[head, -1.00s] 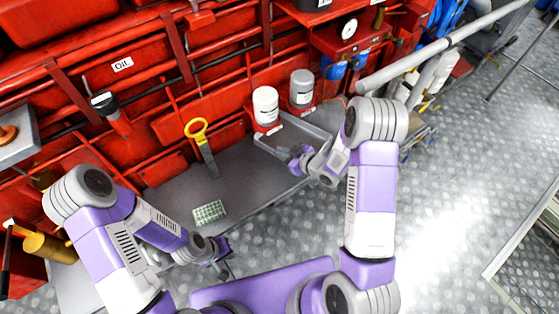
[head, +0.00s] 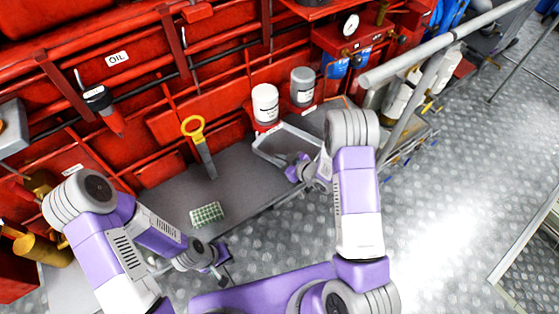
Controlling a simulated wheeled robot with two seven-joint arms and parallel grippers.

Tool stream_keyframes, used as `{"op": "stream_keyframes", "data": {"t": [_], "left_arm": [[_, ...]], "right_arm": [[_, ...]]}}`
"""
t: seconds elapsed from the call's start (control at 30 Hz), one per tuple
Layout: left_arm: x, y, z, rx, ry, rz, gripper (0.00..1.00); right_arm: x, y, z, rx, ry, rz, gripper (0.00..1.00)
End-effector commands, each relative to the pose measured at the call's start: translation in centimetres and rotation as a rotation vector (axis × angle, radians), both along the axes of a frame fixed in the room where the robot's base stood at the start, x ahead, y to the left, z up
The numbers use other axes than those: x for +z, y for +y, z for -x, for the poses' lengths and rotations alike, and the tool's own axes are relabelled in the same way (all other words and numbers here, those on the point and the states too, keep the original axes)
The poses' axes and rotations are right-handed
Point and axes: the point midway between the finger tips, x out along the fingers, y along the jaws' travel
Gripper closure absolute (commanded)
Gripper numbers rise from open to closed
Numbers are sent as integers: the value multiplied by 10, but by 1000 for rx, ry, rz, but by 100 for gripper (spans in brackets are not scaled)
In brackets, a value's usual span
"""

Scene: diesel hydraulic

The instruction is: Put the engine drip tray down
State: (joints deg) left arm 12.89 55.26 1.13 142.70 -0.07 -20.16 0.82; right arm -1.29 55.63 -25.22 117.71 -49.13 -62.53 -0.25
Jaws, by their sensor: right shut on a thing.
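The engine drip tray (head: 262,152) is a shallow grey tray with a thin rim, in front of the white and grey canisters. My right gripper (head: 291,164) is shut on its near side; the wrist hides part of that edge. The tray is over the right part of the grey shelf (head: 176,200). I cannot tell whether its underside touches the shelf. My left gripper (head: 225,264) is empty, its fingers apart, in front of the shelf's near edge at lower left.
A white canister (head: 265,104) and a grey canister (head: 302,87) stand behind the tray. A yellow-handled tool (head: 194,128) and a green-and-white checked pad (head: 207,214) are on the left. The middle of the shelf is clear. A grey handrail (head: 432,47) runs at right.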

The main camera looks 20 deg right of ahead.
Motion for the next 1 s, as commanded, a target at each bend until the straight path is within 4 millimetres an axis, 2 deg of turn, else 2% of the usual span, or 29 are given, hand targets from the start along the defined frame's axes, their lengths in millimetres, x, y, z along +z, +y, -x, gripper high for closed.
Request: {"op": "stream_keyframes", "data": {"t": [0.07,0.1,0.27,0.63,0.77,1.0], "left_arm": [[-3,0,0,0,0,0,100],[-3,0,0,0,0,0,100],[-2,0,0,0,0,0,100],[2,0,0,0,0,0,100],[8,0,0,0,0,0,100],[22,0,0,0,0,0,100]], "right_arm": [[-1,0,-1,0,-5,-1,100],[-3,0,0,0,1,1,88],[-2,0,0,0,1,1,64],[2,0,0,1,1,0,64],[11,-12,15,-5,2,-2,64],[34,-39,55,-7,3,-1,64]]}}
